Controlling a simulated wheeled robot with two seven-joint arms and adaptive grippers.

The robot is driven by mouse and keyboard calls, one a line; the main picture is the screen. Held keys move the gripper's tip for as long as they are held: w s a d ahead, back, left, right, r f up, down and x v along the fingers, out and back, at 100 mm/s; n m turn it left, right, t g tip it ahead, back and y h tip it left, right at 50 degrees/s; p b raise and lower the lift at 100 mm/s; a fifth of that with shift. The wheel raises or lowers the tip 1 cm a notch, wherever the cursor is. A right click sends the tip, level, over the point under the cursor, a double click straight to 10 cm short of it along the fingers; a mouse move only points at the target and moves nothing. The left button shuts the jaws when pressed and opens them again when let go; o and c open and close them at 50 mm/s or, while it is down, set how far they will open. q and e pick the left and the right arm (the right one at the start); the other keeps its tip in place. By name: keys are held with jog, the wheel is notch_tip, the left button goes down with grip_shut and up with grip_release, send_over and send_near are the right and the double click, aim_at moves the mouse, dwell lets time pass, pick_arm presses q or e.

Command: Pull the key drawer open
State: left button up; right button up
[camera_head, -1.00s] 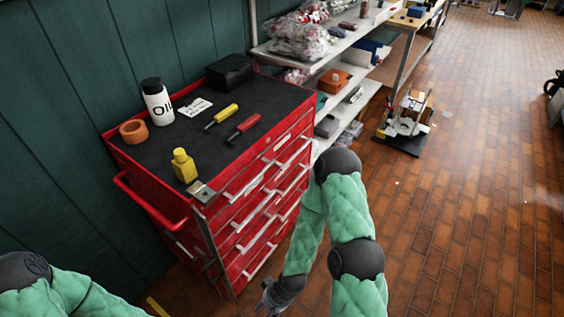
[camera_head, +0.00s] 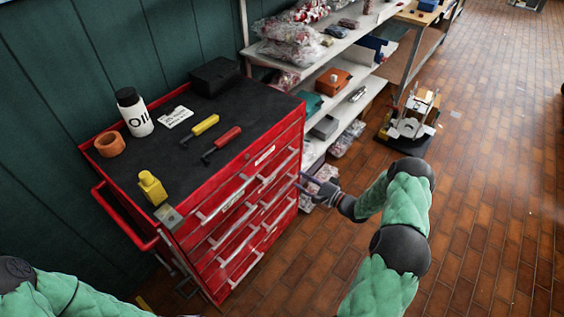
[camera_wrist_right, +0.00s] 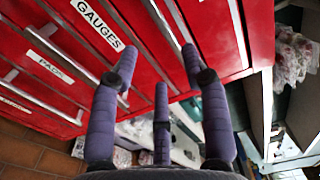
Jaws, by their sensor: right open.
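A red tool cabinet (camera_head: 130,195) stands against the wall, with a stack of drawers with long silver bar handles on its right-facing front. All drawers look shut. In the right wrist view, drawer labels read GAUGES (camera_wrist_right: 100,22) and PADS (camera_wrist_right: 50,68); a third label (camera_wrist_right: 14,104) is too small to read. I cannot read a key label. My right gripper (camera_head: 308,184) is open and empty, just off the far end of the drawer front; its purple fingers (camera_wrist_right: 160,68) point at the drawers. My left arm enters at the lower left; its gripper is not clearly distinguishable.
Shelves (camera_head: 335,95) with bagged goods stand beyond. The brick floor right of my arm is open.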

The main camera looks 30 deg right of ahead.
aim_at(282, 167)
jog(key=b+x, duration=0.2)
jog(key=x, duration=0.8)
jog(key=shift+w+a+r+b, duration=0.15)
jog(key=shift+w+b, duration=0.1)
jog(key=shift+b, duration=0.05)
grip_shut()
